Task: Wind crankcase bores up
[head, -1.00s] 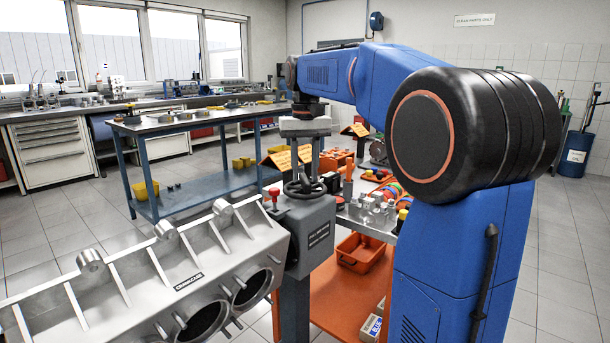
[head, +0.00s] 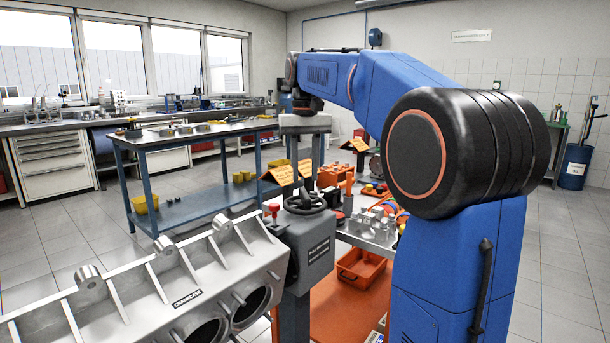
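The grey crankcase (head: 150,300), labelled "CRANKCASE", is at lower left. Its round bores (head: 250,305) face sideways toward the camera, not up; several studs stick out around them. The crankcase is cut by the frame edge. At its right end is a grey gearbox (head: 310,248) on a post, with a dark handwheel (head: 305,203) on top and a red knob (head: 273,209) beside it. My gripper (head: 306,170) points down above the handwheel. Its fingers look apart, with nothing seen between them. The fingertips are small and seem clear of the wheel.
Orange signs (head: 290,173) stand behind the handwheel. A cart with an orange lower shelf (head: 340,310), an orange bin (head: 361,266) and metal parts is at right, partly behind my blue arm. A blue workbench (head: 190,140) stands further back. Floor between is clear.

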